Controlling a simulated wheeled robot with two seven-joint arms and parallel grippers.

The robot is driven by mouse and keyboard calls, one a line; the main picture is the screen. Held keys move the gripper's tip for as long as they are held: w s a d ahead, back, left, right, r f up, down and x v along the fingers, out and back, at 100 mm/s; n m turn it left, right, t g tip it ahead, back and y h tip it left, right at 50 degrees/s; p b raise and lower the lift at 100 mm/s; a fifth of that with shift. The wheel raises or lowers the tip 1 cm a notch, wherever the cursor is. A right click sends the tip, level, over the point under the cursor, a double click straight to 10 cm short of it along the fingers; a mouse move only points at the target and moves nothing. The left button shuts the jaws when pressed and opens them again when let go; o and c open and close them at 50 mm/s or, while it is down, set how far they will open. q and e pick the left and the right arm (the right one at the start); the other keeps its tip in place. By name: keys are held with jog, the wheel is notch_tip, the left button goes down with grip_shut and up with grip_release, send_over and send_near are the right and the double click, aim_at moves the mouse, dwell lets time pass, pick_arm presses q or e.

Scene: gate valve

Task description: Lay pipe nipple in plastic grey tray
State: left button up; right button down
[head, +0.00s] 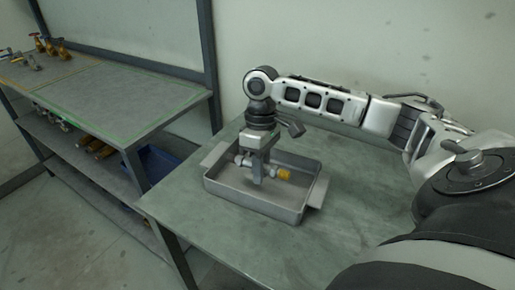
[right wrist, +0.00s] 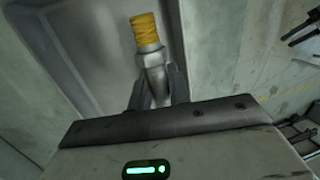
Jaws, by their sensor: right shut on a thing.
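The pipe nipple (head: 283,174) is a short metal piece with a yellow end, seen over the grey tray. My right gripper (head: 258,179) points down inside the tray's outline and is shut on the nipple, with the yellow end sticking out to the right. In the right wrist view the nipple (right wrist: 147,42) stands out between the fingers (right wrist: 159,88), its yellow end away from the palm. The plastic grey tray (head: 255,203) rests on the table. I cannot tell whether the nipple touches the tray floor. My left gripper is not in view.
The tray stands on a grey-green table (head: 240,246) with free room in front and to the right. A workbench (head: 110,95) on the left carries brass-coloured fittings (head: 45,43) and has a lower shelf with more parts and a blue bin (head: 158,165).

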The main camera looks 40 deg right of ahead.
aim_at(260, 195)
jog(key=shift+w+d+x, duration=0.15)
jog(key=shift+x, duration=0.7)
jog(key=shift+w+d+x, duration=0.1)
jog(key=shift+x, duration=0.75)
jog(key=shift+w+d+x, duration=0.15)
jog(key=shift+x, duration=0.7)
jog(key=shift+f, duration=0.1)
jog(key=c, duration=1.2)
grip_release()
jog(key=shift+c, duration=0.2)
jog(key=v, duration=1.6)
jog(key=shift+f, duration=0.1)
